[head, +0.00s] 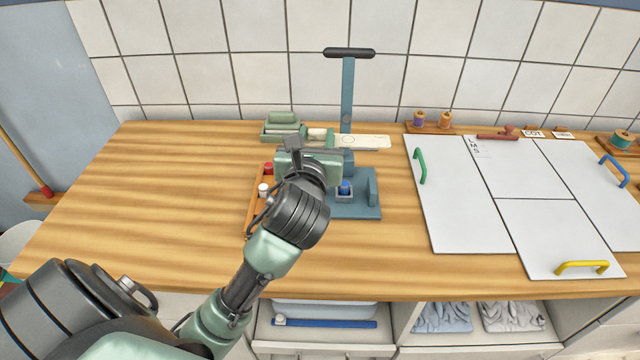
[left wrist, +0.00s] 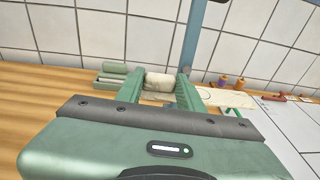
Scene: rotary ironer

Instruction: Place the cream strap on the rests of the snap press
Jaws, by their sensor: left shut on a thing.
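The cream strap (head: 362,141) is a pale flat band behind my left gripper, running to the right past the press's upright lever. My left gripper (head: 318,143) is shut on it. In the left wrist view, a cream part of the strap (left wrist: 159,82) lies between the two green fingers, and more of it stretches right. The snap press (head: 358,208) is blue-grey, with a flat base, a tall lever with a black crossbar, and a blue piece at its middle. My arm covers the press's left part, so its rests do not show clearly. My right gripper is in neither view.
A green box (head: 281,125) with rolls stands behind my gripper. An orange tray (head: 257,209) with red and white pieces is left of the press. White boards (head: 456,205) with coloured handles cover the right. The left side of the wooden table (head: 140,200) is clear.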

